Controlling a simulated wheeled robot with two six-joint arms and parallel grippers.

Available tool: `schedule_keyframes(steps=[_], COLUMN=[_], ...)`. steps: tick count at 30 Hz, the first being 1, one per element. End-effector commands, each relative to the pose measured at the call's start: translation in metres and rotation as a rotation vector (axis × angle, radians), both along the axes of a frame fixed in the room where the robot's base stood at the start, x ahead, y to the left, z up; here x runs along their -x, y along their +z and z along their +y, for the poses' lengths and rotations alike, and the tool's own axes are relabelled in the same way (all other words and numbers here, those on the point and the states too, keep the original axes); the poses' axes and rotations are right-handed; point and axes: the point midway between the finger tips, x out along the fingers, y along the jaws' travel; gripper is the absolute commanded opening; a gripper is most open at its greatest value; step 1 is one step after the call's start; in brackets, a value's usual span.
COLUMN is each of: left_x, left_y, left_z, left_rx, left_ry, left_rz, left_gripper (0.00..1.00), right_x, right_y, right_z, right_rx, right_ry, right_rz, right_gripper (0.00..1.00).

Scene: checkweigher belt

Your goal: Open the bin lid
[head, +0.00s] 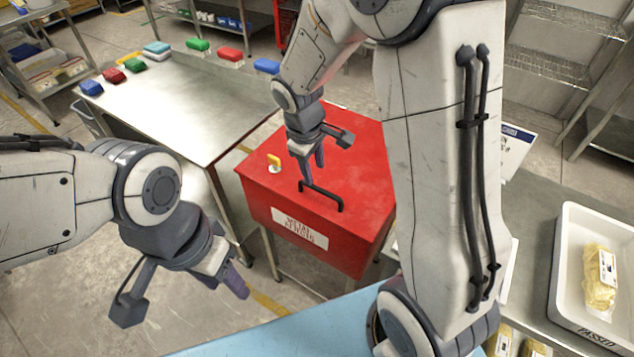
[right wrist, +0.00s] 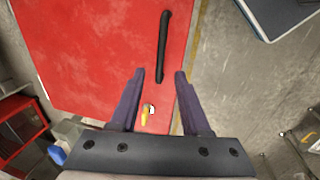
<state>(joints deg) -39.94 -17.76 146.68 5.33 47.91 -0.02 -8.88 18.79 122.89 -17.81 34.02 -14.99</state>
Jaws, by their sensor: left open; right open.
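The red bin (head: 352,238) stands in the middle of the head view, with a white label on its front. Its flat red lid (head: 365,165) is down, and a black bar handle (head: 322,190) lies near the lid's front edge. My right gripper (head: 311,168) is open and empty, pointing down over the lid just behind the handle. My left gripper (head: 232,282) is open and empty, in front of the bin to the left.
A yellow-topped fitting (head: 273,162) sits at the lid's left edge. A steel table (head: 180,105) with colored packs stands behind left. A light blue surface (head: 290,330) is in front. A white tray (head: 565,270) with a wrapped pack is at right. My right arm hides the bin's right side.

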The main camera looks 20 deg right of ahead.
Motion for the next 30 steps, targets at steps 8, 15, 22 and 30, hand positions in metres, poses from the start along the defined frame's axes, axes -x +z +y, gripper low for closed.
schedule_keyframes(steps=[8,15,22,30], left_x=[0.000,0.000,0.000,0.000], left_y=[-0.004,-0.006,-0.006,-0.006], left_z=[0.000,0.000,0.000,0.000], left_rx=[0.000,0.000,0.000,0.000], left_ry=[0.000,0.000,0.000,0.000], left_rz=[0.000,0.000,0.000,0.000], left_gripper=[0.50,0.50,0.50,0.50], right_x=[-0.004,-0.007,-0.007,-0.007], right_y=[-0.051,-0.069,-0.069,-0.069], right_z=[-0.008,-0.012,-0.012,-0.012], right_rx=[0.000,-0.001,-0.002,-0.002], right_ry=[-0.002,-0.004,-0.004,-0.004], right_rz=[0.005,0.001,0.001,0.001], right_gripper=[0.47,0.47,0.47,0.00])
